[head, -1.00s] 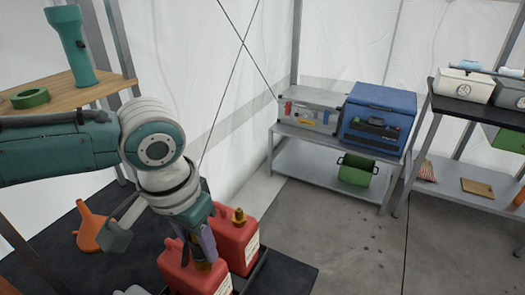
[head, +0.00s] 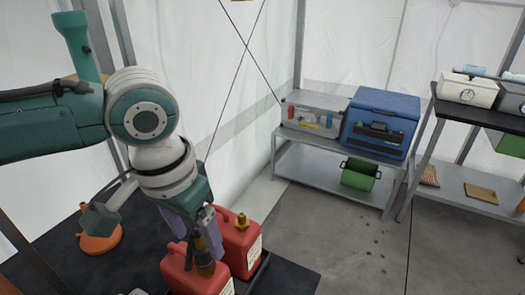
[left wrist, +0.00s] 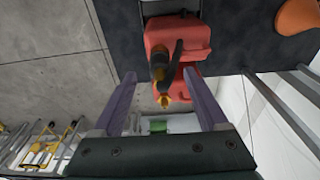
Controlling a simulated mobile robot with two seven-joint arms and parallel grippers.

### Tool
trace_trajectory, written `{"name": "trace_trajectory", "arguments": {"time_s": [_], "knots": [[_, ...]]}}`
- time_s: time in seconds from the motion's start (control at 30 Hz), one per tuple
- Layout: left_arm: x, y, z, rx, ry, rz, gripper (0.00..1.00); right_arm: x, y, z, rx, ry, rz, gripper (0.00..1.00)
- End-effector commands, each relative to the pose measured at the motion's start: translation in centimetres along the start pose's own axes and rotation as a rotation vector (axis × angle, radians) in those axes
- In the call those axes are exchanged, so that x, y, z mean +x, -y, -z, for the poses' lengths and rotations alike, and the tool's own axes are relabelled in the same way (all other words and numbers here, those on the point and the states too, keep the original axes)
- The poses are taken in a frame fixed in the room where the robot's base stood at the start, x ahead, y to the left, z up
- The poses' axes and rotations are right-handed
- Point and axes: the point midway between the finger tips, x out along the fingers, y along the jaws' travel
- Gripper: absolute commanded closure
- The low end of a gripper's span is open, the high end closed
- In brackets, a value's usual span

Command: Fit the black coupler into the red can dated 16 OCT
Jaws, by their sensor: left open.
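Two red cans stand side by side on the dark surface: a front can (head: 185,277) and a back can (head: 240,252) with a yellow cap (head: 241,221). Each has a pale label; the dates are too small to read. The black coupler (head: 204,262), with a yellowish band, stands at the top of the front can; I cannot tell how deep it sits. My left gripper (head: 196,238) is open just above the coupler. In the left wrist view, the coupler (left wrist: 158,63) shows between the spread purple fingers (left wrist: 160,75), over the cans. My right gripper is out of view.
An orange funnel (head: 100,232) stands left of the cans on the dark surface (head: 135,262).

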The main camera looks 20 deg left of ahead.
Motion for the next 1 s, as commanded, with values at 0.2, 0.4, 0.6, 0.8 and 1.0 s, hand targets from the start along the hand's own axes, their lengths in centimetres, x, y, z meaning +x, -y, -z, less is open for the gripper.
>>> {"name": "trace_trajectory", "arguments": {"time_s": [0.2, 0.4, 0.6, 0.8, 1.0], "knots": [[-4.1, 0.0, 0.1, 0.002, -0.003, -0.001, 0.24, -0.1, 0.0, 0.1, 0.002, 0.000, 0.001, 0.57], [-5.7, 0.0, 0.0, 0.000, -0.001, 0.000, 0.24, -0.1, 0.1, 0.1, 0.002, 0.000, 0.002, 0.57], [-5.8, 0.0, 0.0, 0.000, 0.001, 0.000, 0.24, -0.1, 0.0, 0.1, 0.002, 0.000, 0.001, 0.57], [-5.8, 0.0, 0.0, 0.000, 0.000, 0.000, 0.24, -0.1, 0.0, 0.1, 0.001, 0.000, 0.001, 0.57], [-5.3, -1.5, -0.8, 0.041, -0.009, -0.026, 0.24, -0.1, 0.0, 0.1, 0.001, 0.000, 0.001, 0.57]]}}
